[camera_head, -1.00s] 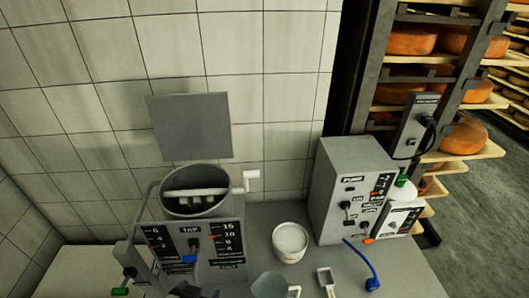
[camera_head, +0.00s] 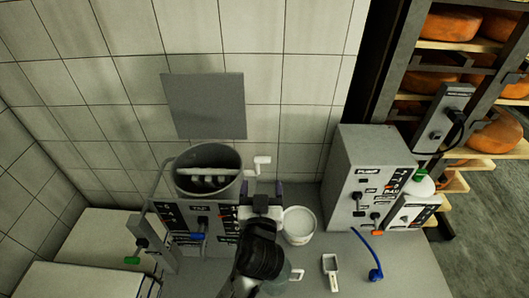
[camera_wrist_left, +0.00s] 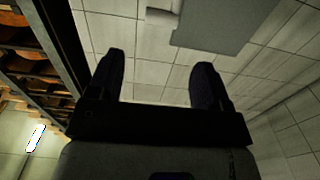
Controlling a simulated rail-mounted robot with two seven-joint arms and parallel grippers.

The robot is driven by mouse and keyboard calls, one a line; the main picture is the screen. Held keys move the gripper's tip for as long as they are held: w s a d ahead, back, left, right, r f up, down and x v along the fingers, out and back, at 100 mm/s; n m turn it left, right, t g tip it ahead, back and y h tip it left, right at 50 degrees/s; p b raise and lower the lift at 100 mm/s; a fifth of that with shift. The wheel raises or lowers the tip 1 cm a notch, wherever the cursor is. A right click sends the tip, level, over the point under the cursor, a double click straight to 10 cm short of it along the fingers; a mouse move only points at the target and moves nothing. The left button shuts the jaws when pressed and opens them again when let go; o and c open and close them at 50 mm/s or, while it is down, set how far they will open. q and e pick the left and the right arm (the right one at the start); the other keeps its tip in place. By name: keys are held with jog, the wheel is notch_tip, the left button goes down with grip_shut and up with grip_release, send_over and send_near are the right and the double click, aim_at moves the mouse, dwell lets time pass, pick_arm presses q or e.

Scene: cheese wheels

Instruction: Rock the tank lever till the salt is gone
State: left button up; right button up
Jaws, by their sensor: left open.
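The grey tank (camera_head: 184,192) stands against the wall, its round top open, with a pale stirring bar (camera_head: 208,171) inside. A white lever handle (camera_head: 262,160) sticks out to the right of its rim. My left gripper (camera_head: 264,190) is open and empty, just in front of and below the handle, with a gap between them. In the left wrist view the handle (camera_wrist_left: 160,18) shows above and between the spread fingers. The inside of the tank is too dark to tell any salt. My right gripper is not in view.
A white tub (camera_head: 299,225) stands right of my gripper, with a scoop (camera_head: 332,270) in front. A jug (camera_head: 283,281) is partly hidden by my arm. The pump box (camera_head: 360,178) and blue hose (camera_head: 374,272) are at the right. A grey panel (camera_head: 205,105) hangs on the wall.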

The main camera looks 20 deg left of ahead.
aim_at(262, 159)
pick_arm(q)
jog(key=x, duration=1.2)
jog(key=shift+w+a+p, duration=0.1)
jog(key=shift+w+p, duration=0.05)
jog(key=shift+p, duration=0.2)
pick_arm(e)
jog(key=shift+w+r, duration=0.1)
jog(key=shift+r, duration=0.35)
pick_arm(q)
jog(key=shift+c, duration=0.3)
